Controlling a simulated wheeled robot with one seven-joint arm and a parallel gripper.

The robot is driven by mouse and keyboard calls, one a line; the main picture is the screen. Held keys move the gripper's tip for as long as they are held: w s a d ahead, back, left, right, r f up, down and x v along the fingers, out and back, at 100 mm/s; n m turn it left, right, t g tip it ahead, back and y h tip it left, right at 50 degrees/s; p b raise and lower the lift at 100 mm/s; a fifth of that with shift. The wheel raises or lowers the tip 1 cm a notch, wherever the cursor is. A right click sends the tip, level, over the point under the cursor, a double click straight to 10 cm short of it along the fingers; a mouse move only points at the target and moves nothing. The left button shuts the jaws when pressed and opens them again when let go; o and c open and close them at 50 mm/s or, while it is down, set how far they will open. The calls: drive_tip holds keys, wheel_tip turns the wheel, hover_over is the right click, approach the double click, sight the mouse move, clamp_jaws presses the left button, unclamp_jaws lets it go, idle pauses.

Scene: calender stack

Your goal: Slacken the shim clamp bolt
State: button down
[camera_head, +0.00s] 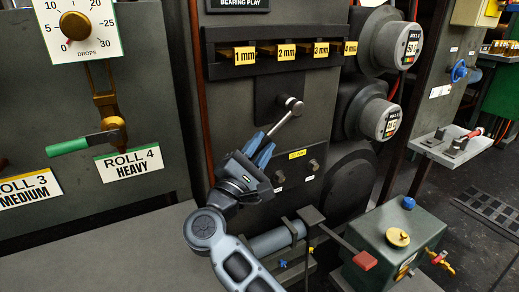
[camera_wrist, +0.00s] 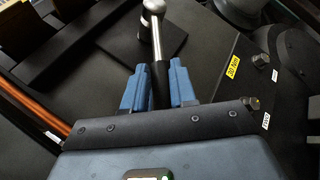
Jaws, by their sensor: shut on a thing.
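The shim clamp bolt (camera_head: 282,99) sits on a dark block on the grey panel, below the shim rack. A silver wrench handle (camera_head: 284,123) with a round head is at the bolt and slants down to the left. My gripper (camera_head: 261,146) is shut on the handle's lower end. In the wrist view, the blue fingers of my gripper (camera_wrist: 159,88) stand on both sides of the handle's black grip (camera_wrist: 160,84). The handle's silver head (camera_wrist: 153,7) shows at the top edge there. The bolt itself is mostly hidden behind this head.
A shim rack (camera_head: 285,70) with yellow tags from 1 mm to 4 mm is above. Round roll gauges (camera_head: 391,122) stick out at the right. A green box (camera_head: 400,232) with a red-ended lever (camera_head: 365,260) is lower right. A green-handled lever (camera_head: 70,146) is left.

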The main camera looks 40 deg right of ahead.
drive_tip(key=shift+s+d+f+n+t+h+b, duration=0.15)
drive_tip(key=shift+d+f+n+t+h+b, duration=0.4)
drive_tip(key=shift+b, duration=1.05)
drive_tip(key=shift+s+d+f+n+t+h+b, duration=0.25)
drive_tip(key=shift+f+n+t+b, duration=0.35)
drive_tip(key=shift+b, duration=1)
drive_tip(key=shift+d+f+n+t+b, duration=0.45)
drive_tip(key=shift+f+n+t+b, duration=0.3)
drive_tip(key=shift+b, duration=0.8)
drive_tip(key=shift+s+d+f+n+t+h+b, duration=0.1)
drive_tip(key=shift+d+f+n+t+h+b, duration=0.2)
drive_tip(key=shift+n+t+b, duration=0.5)
drive_tip(key=shift+d+f+n+t+b, duration=0.1)
drive_tip(key=shift+d+n+t+b, duration=0.25)
drive_tip(key=shift+b, duration=0.8)
drive_tip(key=shift+d+n, duration=0.15)
drive_tip(key=shift+n, duration=0.1)
drive_tip(key=shift+s+d+f+n+t, duration=0.15)
drive_tip(key=shift+d+n+t, duration=0.25)
drive_tip(key=shift+n+t, duration=0.45)
drive_tip(key=shift+d, duration=0.1)
drive_tip(key=shift+s+d+f+n+t+y, duration=0.15)
drive_tip(key=shift+d+n+t+y, duration=0.3)
drive_tip(key=shift+n+t, duration=0.45)
drive_tip(key=shift+d, duration=0.1)
